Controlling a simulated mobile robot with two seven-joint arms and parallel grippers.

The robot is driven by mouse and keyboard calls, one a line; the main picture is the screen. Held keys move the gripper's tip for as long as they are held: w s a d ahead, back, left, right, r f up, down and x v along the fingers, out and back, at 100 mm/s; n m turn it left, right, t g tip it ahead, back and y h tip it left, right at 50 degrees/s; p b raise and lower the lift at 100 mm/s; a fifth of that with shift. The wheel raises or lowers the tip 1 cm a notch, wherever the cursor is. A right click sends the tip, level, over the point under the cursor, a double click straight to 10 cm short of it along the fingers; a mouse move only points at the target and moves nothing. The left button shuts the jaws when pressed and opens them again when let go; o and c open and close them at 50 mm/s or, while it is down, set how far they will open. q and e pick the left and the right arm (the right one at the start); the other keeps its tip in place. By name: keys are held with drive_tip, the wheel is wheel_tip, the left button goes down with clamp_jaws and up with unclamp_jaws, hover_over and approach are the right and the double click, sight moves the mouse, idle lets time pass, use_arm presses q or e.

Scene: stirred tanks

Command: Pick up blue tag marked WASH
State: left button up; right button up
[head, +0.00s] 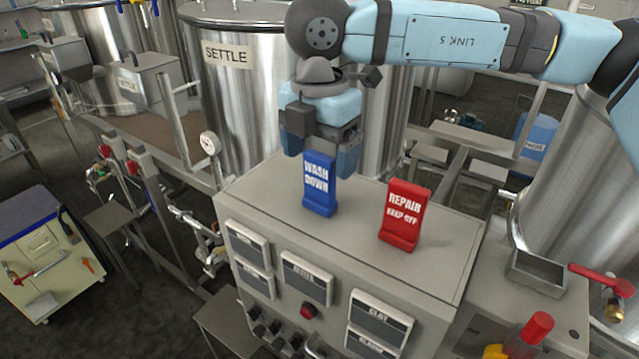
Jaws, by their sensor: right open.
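The blue tag (319,187) reads WASH DOWN and stands upright on top of the grey control cabinet (262,190). A red tag (404,215) reading REPAIR KEEP OFF stands to its right, apart from it. My right gripper (325,160) points down directly behind and above the blue tag, with its arm coming in from the right. It is open; the blue tag's upper part overlaps the fingers in the picture, and I cannot tell whether they touch. The far fingertips are partly hidden. My left gripper is not in view.
A steel tank (240,95) marked SETTLE stands behind the cabinet, and another tank (570,170) stands at the right. A small open metal tray (537,272) and a red-handled valve (600,278) are at the lower right. The cabinet top around the tags is clear.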

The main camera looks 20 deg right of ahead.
drive_tip(key=shift+d+f, duration=0.1)
drive_tip(key=shift+f, duration=0.85)
drive_tip(key=shift+c, duration=0.4)
drive_tip(key=c, duration=1.2)
drive_tip(key=shift+r, duration=0.2)
